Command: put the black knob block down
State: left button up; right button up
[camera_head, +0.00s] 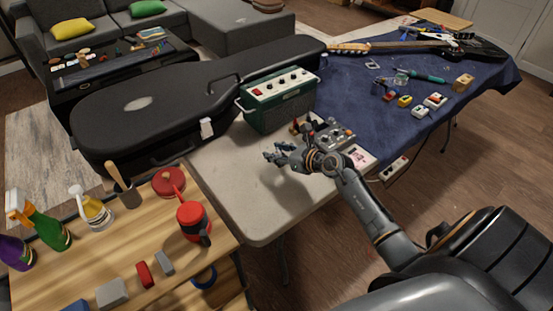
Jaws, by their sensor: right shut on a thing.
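My right gripper (275,152) reaches in from the lower right over the pale bare end of the table (228,205). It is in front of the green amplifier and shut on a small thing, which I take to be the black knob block. The block is too small and too covered by the fingers to make out its shape. I cannot tell whether it touches the table. My left gripper is out of view.
A green amplifier (283,112) and a black guitar case (130,105) stand behind the gripper. A grey pedal (340,135) lies to its right. The front-left tabletop is clear.

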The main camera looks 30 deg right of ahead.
jog(key=shift+f, duration=1.3)
jog(key=shift+f, duration=0.1)
jog(key=shift+f+b, duration=0.15)
jog(key=shift+b, duration=0.15)
jog(key=o, duration=1.2)
jog(key=shift+c, duration=0.2)
jog(key=shift+s, duration=0.1)
jog(key=shift+r+p, duration=0.3)
jog(key=shift+r, duration=0.05)
jog(key=v, duration=1.2)
jog(key=shift+f, duration=0.15)
